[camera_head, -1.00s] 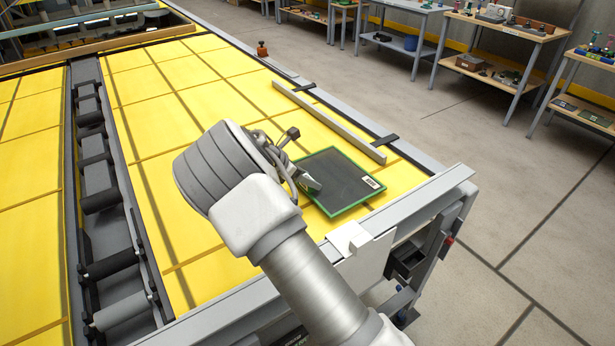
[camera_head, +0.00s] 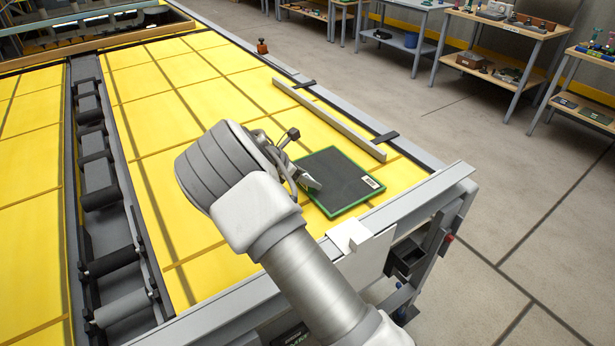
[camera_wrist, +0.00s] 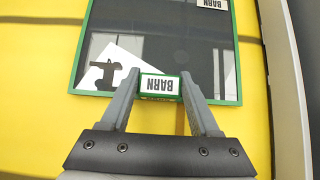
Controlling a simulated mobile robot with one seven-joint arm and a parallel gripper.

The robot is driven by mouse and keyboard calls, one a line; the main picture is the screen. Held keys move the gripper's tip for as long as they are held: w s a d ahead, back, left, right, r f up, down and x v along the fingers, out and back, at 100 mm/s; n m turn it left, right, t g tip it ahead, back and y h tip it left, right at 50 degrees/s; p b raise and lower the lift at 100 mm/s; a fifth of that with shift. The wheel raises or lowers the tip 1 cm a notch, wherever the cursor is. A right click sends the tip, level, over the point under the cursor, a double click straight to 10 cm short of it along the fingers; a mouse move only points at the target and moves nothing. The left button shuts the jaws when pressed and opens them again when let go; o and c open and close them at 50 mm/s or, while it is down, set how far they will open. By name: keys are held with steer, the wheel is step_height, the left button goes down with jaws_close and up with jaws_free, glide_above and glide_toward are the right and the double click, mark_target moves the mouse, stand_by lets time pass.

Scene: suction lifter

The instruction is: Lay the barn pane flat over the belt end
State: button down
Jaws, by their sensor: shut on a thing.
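The barn pane (camera_head: 340,178) is a dark square with a green rim and a small white label. It appears flat over the yellow surface (camera_head: 215,262) at the near right corner, inside the grey end rail (camera_head: 425,200); I cannot tell whether it touches the surface. My gripper (camera_head: 308,182) is at the pane's left edge, partly hidden by my arm. In the wrist view, my gripper (camera_wrist: 158,82) is shut on a green-edged tab marked BARN at the edge of the pane (camera_wrist: 200,50).
A long grey bar (camera_head: 330,118) stands along the right side of the yellow surface, behind the pane. A roller channel (camera_head: 98,180) runs on the left. A white plate (camera_head: 348,238) sits at the end rail. Workbenches (camera_head: 500,30) stand apart across the floor.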

steer(key=shift+f, duration=0.2)
steer(key=shift+c, duration=0.9)
jaws_free()
steer(key=shift+o, duration=0.7)
steer(key=shift+f, duration=0.1)
